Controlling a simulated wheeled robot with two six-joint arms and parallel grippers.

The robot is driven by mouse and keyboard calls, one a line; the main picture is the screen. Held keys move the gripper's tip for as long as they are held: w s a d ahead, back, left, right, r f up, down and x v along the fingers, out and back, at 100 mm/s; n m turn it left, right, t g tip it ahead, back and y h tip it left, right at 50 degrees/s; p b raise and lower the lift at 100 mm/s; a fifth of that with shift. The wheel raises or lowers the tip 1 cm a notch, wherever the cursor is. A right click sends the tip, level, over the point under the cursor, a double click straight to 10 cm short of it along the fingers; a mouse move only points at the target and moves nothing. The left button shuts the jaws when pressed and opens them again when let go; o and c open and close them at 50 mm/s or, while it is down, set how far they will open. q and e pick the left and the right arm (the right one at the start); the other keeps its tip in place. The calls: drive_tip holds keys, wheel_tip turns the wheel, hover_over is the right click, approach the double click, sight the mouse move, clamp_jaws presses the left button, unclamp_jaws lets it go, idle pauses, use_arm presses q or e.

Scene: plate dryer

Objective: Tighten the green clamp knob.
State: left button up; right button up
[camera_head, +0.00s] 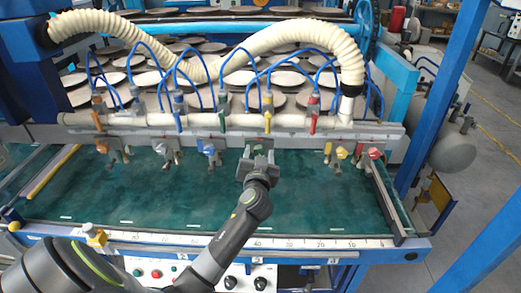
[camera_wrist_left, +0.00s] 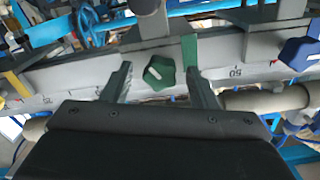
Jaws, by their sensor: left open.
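The green clamp knob (camera_wrist_left: 159,71) shows in the left wrist view, with a pale mark on its face, in front of a grey rail. My left gripper (camera_head: 258,158) is open at the clamp rail in the head view. In the left wrist view its two fingers stand on either side of the knob, with the knob between them. I cannot tell whether either finger touches it. A green upright piece (camera_wrist_left: 190,50) stands behind the right finger. In the head view the gripper mostly hides the knob. My right gripper is not in view.
Along the rail, a blue knob (camera_head: 210,149) sits to the left, with yellow (camera_head: 341,152) and red (camera_head: 374,152) knobs to the right. A white pipe (camera_head: 195,122) with coloured valves and blue hoses runs above. The green bed (camera_head: 130,195) below is largely clear.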

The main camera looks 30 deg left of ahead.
use_arm(q)
drive_tip(key=shift+s+d+r, duration=0.1)
drive_tip(key=shift+c, duration=0.3)
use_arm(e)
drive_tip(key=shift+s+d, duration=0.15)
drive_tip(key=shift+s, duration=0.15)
use_arm(q)
drive_tip(key=c, duration=0.9)
